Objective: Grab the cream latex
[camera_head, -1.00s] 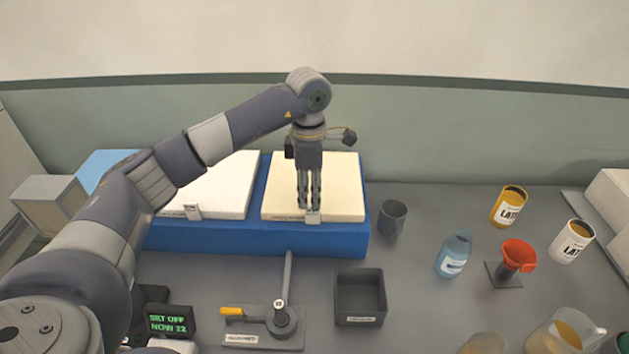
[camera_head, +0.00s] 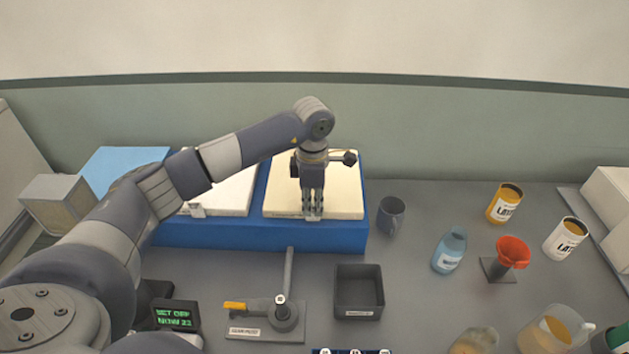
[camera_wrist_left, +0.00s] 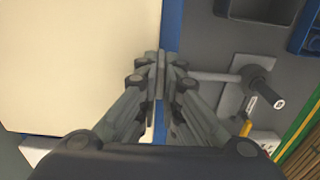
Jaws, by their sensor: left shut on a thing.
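The cream latex slab (camera_head: 345,190) lies flat on the right part of a long blue base (camera_head: 270,236). My left gripper (camera_head: 312,214) points down at the slab's front edge, shut on the small tab there, which its fingers mostly hide. In the left wrist view the closed fingers (camera_wrist_left: 157,76) meet at the edge of the cream slab (camera_wrist_left: 70,60). The slab still rests on the base, with no visible gap or tilt. My right gripper is in neither view.
A white slab (camera_head: 236,196) lies left of the cream one. A grey mug (camera_head: 391,216) stands close to the base's right end. In front are an empty dark tray (camera_head: 359,315) and a lever device (camera_head: 284,317). Bottles, cans and a red funnel (camera_head: 513,251) stand to the right.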

